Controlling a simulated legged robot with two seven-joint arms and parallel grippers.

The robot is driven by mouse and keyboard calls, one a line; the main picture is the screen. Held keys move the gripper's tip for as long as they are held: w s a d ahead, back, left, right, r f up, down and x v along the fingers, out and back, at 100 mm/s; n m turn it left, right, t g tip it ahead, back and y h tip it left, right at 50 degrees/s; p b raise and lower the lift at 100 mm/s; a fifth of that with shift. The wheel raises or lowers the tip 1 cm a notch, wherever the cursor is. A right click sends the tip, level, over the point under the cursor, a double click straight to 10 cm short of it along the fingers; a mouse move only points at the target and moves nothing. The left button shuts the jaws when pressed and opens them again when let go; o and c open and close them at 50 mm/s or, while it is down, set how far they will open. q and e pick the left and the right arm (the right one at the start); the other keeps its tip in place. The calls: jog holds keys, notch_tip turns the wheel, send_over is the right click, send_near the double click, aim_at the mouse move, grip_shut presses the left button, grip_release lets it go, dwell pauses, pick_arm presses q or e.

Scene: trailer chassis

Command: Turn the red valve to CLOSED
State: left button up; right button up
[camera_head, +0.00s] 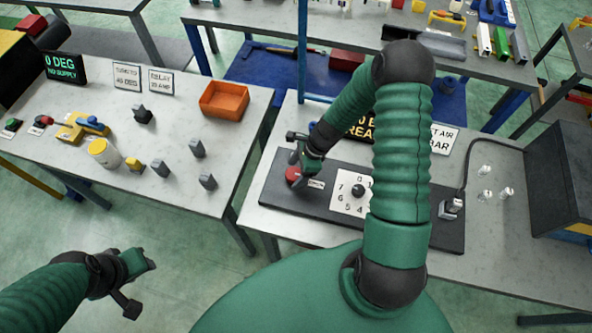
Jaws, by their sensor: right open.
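The red valve (292,174) sits on the left end of a dark panel (315,210) on the right-hand table. My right gripper (297,160) is right at the valve, with its fingers beside and above it. It is open; whether the fingers touch the valve I cannot tell. A small white label lies just right of the valve, partly hidden and too small to read. My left gripper (135,285) hangs over the floor at lower left, away from the tables; its finger opening does not show clearly.
A white numbered dial (345,203) with a black knob is right of the valve. Signs behind are partly hidden by my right arm. A cabled plug (451,208) stands at the panel's right end. The left table holds an orange bin (224,100) and several small blocks.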

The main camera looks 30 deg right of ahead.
jog(key=shift+w+d+f, duration=0.1)
jog(key=shift+w, duration=0.1)
jog(key=shift+c, duration=1.3)
jog(key=shift+s, duration=0.15)
jog(key=c, duration=1.1)
